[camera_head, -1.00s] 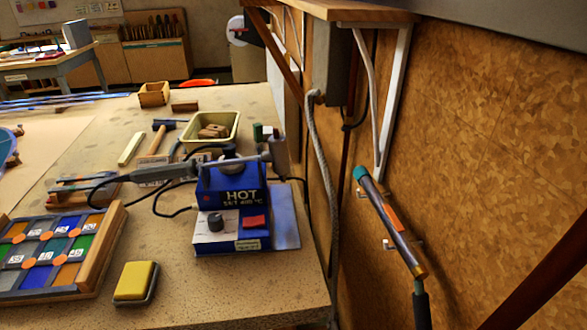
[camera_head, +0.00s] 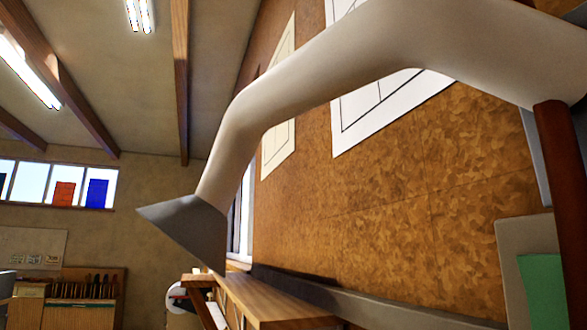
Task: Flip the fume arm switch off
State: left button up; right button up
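A thick pale fume arm (camera_head: 300,85) crosses the upper part of the head view. It comes in from the upper right, bends, and slopes down to a grey flared hood (camera_head: 190,228) at the centre left. I cannot make out a switch on the parts of it that show. Neither of my grippers is in view.
A wooden shelf (camera_head: 262,298) runs along the wall below the hood. A dark red post (camera_head: 560,205) and a grey panel with a green sheet (camera_head: 542,290) stand at the right. A tool rack (camera_head: 80,290) is at the far left.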

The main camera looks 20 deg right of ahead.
aim_at(542, 274)
jog(key=z, duration=1.6)
